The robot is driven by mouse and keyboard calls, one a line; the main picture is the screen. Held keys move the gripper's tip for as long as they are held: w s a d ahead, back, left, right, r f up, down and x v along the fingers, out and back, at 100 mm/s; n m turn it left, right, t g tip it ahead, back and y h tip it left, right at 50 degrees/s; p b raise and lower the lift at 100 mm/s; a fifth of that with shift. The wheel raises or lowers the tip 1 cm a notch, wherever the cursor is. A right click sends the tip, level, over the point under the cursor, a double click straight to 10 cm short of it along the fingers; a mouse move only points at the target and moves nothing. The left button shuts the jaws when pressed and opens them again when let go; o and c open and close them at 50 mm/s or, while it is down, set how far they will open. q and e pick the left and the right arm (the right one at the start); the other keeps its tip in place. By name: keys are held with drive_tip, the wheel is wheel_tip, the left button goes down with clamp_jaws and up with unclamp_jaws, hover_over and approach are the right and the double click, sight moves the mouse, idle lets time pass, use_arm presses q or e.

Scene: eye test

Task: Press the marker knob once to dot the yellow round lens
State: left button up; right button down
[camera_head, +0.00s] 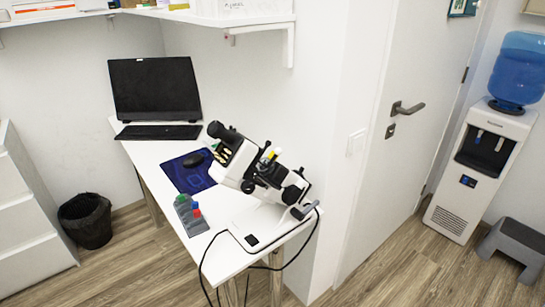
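A white and black lensmeter-like instrument (246,165) stands tilted on a white base on the desk. A small yellow piece (272,154) shows at its upper middle; it may be the yellow round lens, but it is too small to tell its shape. Several dark knobs show on the instrument, and I cannot tell which one is the marker knob. Neither of my grippers is in view.
The white desk (160,152) also holds a monitor (154,88), a keyboard (158,132), a mouse on a blue mat (186,177), and a grey holder (186,219) with coloured items. A black cable (204,262) hangs off the front edge. A bin (88,222) stands left.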

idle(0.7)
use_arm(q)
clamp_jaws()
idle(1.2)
